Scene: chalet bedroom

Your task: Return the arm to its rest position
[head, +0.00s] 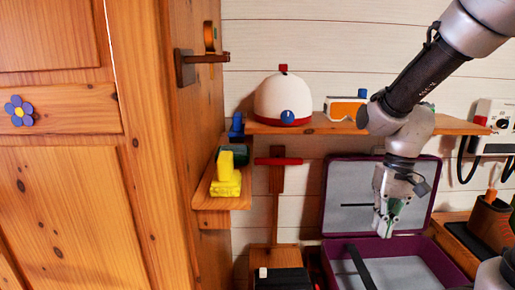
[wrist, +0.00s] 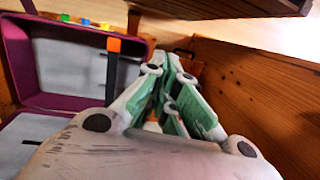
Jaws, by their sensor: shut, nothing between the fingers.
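My gripper (head: 385,228) hangs pointing down at the end of my arm, in front of the open purple case in the head view. Its fingers, green and white, fill the middle of the wrist view (wrist: 172,105) and are shut with nothing between them. The purple case (head: 438,205) has a grey lining and its lid stands open; it also shows at the left of the wrist view (wrist: 75,101). My arm comes down from the upper right, passing in front of the wooden shelf.
A wooden shelf (head: 455,125) carries a white dome-shaped thing (head: 275,98) and a small orange-and-white box (head: 343,106). A yellow object (head: 226,180) sits on a lower side shelf. A white device (head: 495,120) hangs at right.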

